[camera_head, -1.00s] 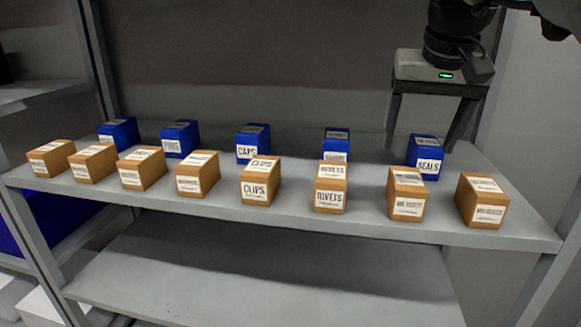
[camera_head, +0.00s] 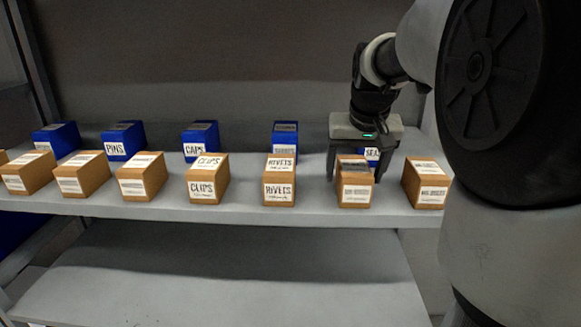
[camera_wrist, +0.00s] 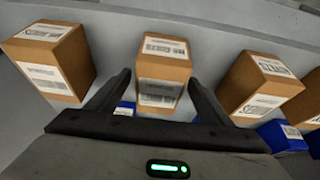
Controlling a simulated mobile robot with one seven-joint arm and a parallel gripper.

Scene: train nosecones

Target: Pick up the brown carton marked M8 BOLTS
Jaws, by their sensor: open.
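A brown carton (camera_head: 356,195) with a white label stands near the right end of the shelf's front row; its small print is too blurred to read for certain. It also shows in the wrist view (camera_wrist: 163,72). Another brown carton (camera_head: 427,187) with a similar unreadable label stands to its right, and at the left in the wrist view (camera_wrist: 50,65). My gripper (camera_head: 354,177) is open and points down over the first carton, one finger on each side. In the wrist view the two fingers (camera_wrist: 160,80) flank this carton with gaps; I see no grip on it.
The brown RIVETS carton (camera_head: 279,187) stands left of my gripper, with the CLIPS carton (camera_head: 208,184) and others further left. A blue SEALS box (camera_head: 372,154) is partly hidden behind my gripper. More blue boxes stand in the back row. The lower shelf (camera_head: 230,275) is bare.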

